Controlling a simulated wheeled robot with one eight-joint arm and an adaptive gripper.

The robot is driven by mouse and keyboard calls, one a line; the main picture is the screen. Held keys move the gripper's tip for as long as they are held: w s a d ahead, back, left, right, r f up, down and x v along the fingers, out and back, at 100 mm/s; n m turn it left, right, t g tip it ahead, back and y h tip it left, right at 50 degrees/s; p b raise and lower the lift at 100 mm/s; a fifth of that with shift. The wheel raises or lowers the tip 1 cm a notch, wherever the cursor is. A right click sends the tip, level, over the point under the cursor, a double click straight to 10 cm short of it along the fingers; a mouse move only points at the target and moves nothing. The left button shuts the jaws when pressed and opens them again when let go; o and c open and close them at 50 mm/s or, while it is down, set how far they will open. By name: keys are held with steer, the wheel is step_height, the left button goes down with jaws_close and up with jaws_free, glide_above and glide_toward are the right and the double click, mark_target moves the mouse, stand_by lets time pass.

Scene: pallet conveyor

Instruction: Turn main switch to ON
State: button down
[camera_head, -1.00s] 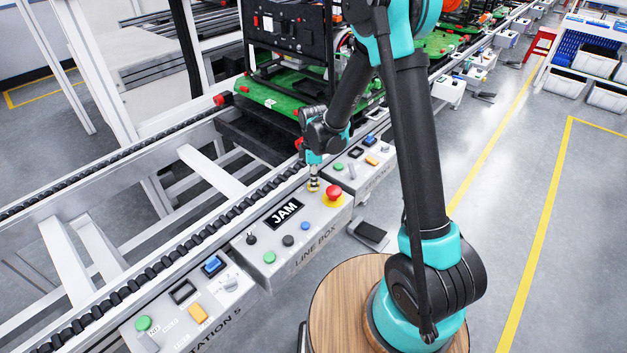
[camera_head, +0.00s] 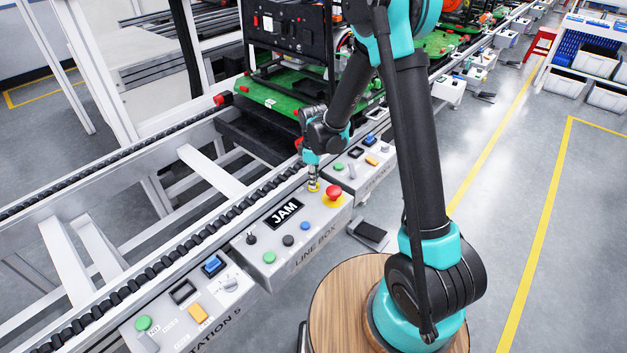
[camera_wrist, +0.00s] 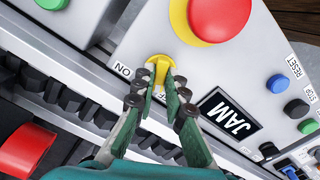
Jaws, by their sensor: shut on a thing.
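The main switch is a yellow rotary knob (camera_wrist: 159,66) on the top face of the line box (camera_head: 300,236). An ON label (camera_wrist: 122,70) stands to its left in the wrist view. An OFF label, partly covered by a finger, stands below right. My gripper (camera_wrist: 160,88) is shut on the knob, one finger on each side of the handle. The fingers hide part of the handle, so I cannot tell exactly which mark it points to. In the head view my gripper (camera_head: 314,186) reaches down onto the box beside the emergency stop.
A red emergency stop button (camera_wrist: 219,14) on a yellow base sits close to the knob. A JAM display (camera_head: 285,212) and several small buttons are on the same box. The conveyor rollers (camera_wrist: 62,100) run alongside, and a green pallet (camera_head: 268,94) carries a machine behind.

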steer(key=m, duration=1.4)
steer(key=shift+m, duration=0.3)
stand_by(0.4)
steer(key=c, duration=1.6)
jaws_free()
steer(key=shift+o, duration=0.2)
step_height(320, 180, up, 12)
